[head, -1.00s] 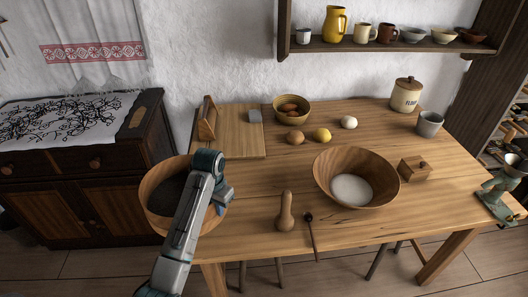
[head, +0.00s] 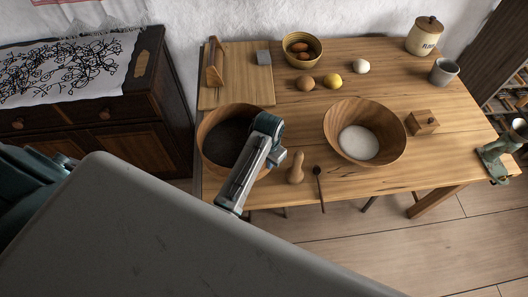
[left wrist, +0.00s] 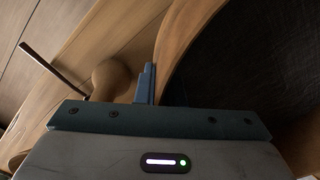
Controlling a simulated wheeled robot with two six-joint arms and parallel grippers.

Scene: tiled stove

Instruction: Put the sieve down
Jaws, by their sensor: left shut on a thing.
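The sieve (head: 228,140) is a round wooden hoop with a dark mesh, at the left front of the wooden table in the head view. My left gripper (head: 276,157) is shut on the right side of its rim. In the left wrist view the fingers (left wrist: 148,85) pinch the light wooden rim, with the dark mesh of the sieve (left wrist: 250,55) to the right. The sieve looks roughly level over the tabletop. I cannot tell whether its underside touches the table. My right gripper is not in view.
A wooden pestle-like piece (head: 296,168) and a dark spoon (head: 319,187) lie just right of the sieve. A wooden bowl (head: 390,118) with white contents stands further right. A cutting board (head: 235,85) lies behind.

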